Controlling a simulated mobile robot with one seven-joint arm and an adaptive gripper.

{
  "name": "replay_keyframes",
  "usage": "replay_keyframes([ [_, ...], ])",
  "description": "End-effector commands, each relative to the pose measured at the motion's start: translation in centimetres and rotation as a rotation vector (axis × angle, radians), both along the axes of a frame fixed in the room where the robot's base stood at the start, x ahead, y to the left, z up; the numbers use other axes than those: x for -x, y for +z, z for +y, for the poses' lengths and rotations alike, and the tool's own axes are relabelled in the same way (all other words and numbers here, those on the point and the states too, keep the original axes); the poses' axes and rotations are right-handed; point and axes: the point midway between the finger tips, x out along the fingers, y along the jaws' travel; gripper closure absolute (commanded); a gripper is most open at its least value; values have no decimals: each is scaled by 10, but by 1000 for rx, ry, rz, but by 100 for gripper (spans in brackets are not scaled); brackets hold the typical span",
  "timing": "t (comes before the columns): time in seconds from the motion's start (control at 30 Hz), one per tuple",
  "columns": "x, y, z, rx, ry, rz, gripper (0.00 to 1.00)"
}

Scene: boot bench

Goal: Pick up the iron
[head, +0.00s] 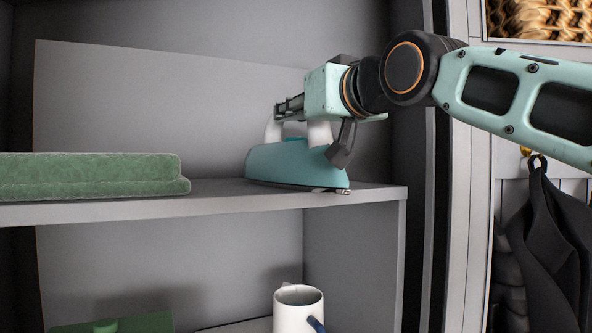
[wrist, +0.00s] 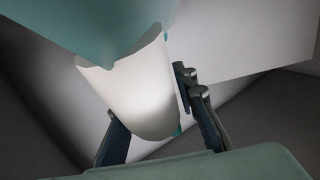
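The iron (head: 290,165) is teal with white handle posts and rests on the grey shelf, near its right end. My gripper (head: 284,107) reaches in from the right at the height of the handle top, fingers pointing left; they hide part of the handle. In the wrist view, a white part of the iron (wrist: 135,95) lies between the spread fingers of my gripper (wrist: 150,108). A narrow gap shows beside the right finger. The left finger is close to the white part; whether it touches cannot be told.
A folded green towel (head: 90,175) lies on the same shelf (head: 225,202) at left. A white mug (head: 298,308) and a green object (head: 115,326) are below. The shelf is clear between towel and iron. A dark garment (head: 555,240) hangs at right.

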Motion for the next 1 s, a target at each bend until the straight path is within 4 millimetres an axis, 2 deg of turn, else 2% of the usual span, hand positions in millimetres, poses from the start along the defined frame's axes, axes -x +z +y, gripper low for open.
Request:
replay_keyframes([
  [0.03, 0, 0, 0, 0, 0, 0, 81],
  [0.2, 0, 0, 0, 0, 0, 0, 100],
  [0.53, 0, 0, 0, 0, 0, 0, 100],
  [0.57, 1, 5, -1, -7, 0, -10, 100],
  [0.87, 1, 8, -1, -7, 0, -9, 100],
  [1.0, 0, 17, -1, -7, -1, -10, 100],
])
